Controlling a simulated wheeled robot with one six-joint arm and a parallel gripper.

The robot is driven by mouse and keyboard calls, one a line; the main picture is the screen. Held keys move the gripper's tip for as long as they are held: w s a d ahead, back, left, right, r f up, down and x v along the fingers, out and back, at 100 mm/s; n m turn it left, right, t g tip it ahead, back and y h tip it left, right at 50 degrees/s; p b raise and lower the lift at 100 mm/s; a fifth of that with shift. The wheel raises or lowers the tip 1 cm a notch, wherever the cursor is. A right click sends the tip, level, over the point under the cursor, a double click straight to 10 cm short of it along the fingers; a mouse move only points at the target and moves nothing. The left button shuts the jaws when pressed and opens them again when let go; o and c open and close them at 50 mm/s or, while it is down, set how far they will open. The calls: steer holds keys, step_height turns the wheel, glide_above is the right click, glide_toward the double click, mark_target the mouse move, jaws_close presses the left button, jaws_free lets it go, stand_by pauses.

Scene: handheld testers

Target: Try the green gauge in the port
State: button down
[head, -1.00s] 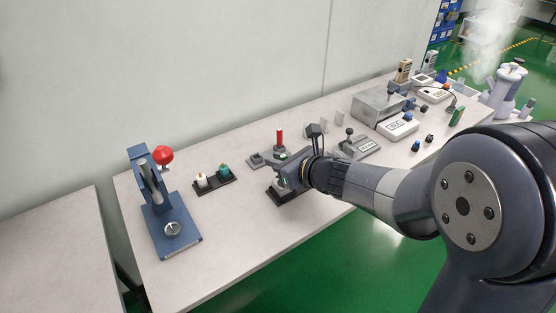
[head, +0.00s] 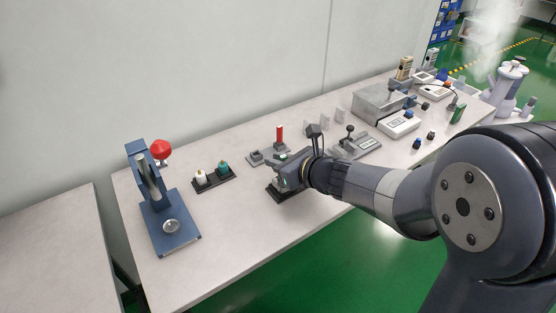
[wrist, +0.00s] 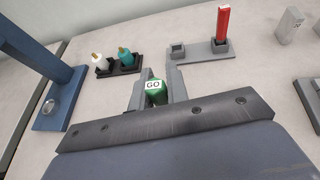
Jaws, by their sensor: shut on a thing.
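The green gauge (wrist: 157,97), with a white GO label on top, sits between the fingers of my gripper (wrist: 155,88) in the wrist view. My gripper is shut on it. I cannot tell whether the gauge's lower end is in a hole, and no port opening shows clearly.
Left stand a black tray (head: 228,184) with a white and a teal piece, and a blue press (head: 170,238) with a red knob. Behind is a grey holder (head: 256,160) with a red gauge (head: 280,137). Right are a lever fixture (head: 358,146) and several testers.

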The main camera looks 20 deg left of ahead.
steer(key=shift+f+b, duration=0.65)
steer(key=shift+r, duration=0.15)
stand_by(0.9)
step_height(320, 180, up, 6)
steer(key=p, duration=0.5)
stand_by(0.8)
